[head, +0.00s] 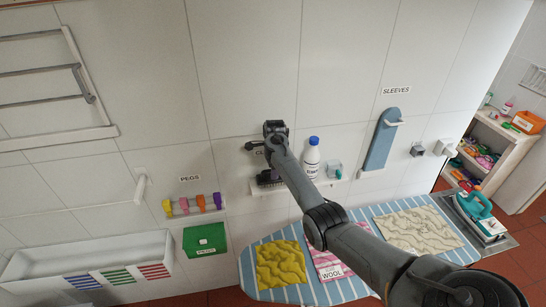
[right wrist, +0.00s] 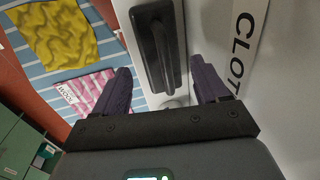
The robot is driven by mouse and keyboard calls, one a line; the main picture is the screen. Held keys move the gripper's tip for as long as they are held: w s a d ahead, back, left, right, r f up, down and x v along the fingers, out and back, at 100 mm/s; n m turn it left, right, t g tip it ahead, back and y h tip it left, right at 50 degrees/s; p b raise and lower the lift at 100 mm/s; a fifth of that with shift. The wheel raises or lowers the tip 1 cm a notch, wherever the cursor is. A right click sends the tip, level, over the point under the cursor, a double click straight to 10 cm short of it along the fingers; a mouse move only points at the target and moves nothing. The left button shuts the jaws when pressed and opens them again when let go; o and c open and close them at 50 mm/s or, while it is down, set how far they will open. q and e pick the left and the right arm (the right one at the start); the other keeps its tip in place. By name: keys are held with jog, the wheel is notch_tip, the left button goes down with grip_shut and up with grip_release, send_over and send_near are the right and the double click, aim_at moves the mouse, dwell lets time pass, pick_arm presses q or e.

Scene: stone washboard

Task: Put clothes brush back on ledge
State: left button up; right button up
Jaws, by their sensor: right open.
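The clothes brush (head: 268,178) is dark and sits at the left part of the white wall ledge (head: 330,188), partly hidden by my right arm. In the right wrist view the brush (right wrist: 158,45) shows its long black handle over the white ledge surface (right wrist: 133,50). My right gripper (right wrist: 160,72) is open, with one finger on each side of the brush's line; the brush lies beyond the fingertips, and I cannot tell whether they touch it. In the head view the right gripper (head: 262,146) is in front of the wall label, just above the brush. My left gripper is not in view.
A white bottle with blue cap (head: 311,157) and a small clear-and-teal item (head: 335,170) stand right of the brush. Below is a striped board (head: 250,265) with a yellow cloth (head: 281,265) and a pink cloth (head: 330,262). Pegs (head: 200,203) hang at left.

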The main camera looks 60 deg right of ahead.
notch_tip(320, 180, up, 6)
jog(key=s+a+f+n+h, duration=0.1)
jog(key=s+a+f+n, duration=0.4)
jog(key=a, duration=0.3)
jog(key=s+a+f+n, duration=0.2)
jog(key=a+f+n, duration=0.4)
jog(key=a+n, duration=0.15)
jog(key=s+a+f+n+h, duration=0.1)
jog(key=s+a+f+n, duration=0.35)
jog(key=a, duration=0.45)
jog(key=s+a+r+n+t+y, duration=0.2)
jog(key=s+a+n+y, duration=0.1)
jog(key=s+a+n, duration=0.9)
jog(key=s+a, duration=0.5)
jog(key=a, duration=0.2)
jog(key=shift+s+a+y, duration=0.25)
jog(key=shift+y, duration=0.05)
jog(key=shift+r, duration=0.2)
